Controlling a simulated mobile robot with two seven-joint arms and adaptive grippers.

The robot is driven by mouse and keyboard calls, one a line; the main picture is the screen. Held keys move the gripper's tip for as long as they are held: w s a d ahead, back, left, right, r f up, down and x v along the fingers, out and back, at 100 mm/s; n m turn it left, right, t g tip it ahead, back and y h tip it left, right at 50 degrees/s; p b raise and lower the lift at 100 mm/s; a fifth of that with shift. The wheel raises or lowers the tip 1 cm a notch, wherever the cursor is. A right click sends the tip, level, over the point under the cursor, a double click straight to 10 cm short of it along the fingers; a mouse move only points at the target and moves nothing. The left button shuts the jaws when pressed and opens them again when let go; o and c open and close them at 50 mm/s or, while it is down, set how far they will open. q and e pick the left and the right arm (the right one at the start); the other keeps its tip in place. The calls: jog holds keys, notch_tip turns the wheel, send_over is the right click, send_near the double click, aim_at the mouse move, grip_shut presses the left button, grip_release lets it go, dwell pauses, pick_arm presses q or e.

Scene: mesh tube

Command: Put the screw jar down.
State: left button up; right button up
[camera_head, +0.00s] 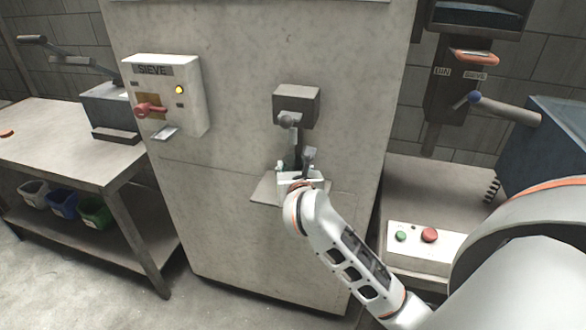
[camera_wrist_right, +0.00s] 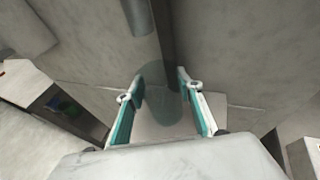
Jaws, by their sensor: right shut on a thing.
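My right gripper (camera_head: 302,172) is at the front of the large grey cabinet, just above a small ledge (camera_head: 262,190) and below a grey box fixture. In the right wrist view, its two teal-lined fingers (camera_wrist_right: 160,82) are on either side of a see-through jar (camera_wrist_right: 158,100), shut on it. The jar is faint, and its contents cannot be made out. The pale ledge (camera_wrist_right: 238,120) shows behind and below it; whether the jar's base touches it cannot be told. In the head view the gripper and arm mostly hide the jar. My left gripper is in neither view.
The grey box fixture (camera_head: 296,104) with a spout sticks out above the gripper. A SIEVE control box (camera_head: 168,98) with a red lever is on the cabinet's left. A bench (camera_head: 62,140) with bins stands left. A button panel (camera_head: 424,240) is at right.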

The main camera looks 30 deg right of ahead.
jog(key=shift+f, duration=0.15)
jog(key=o, duration=1.2)
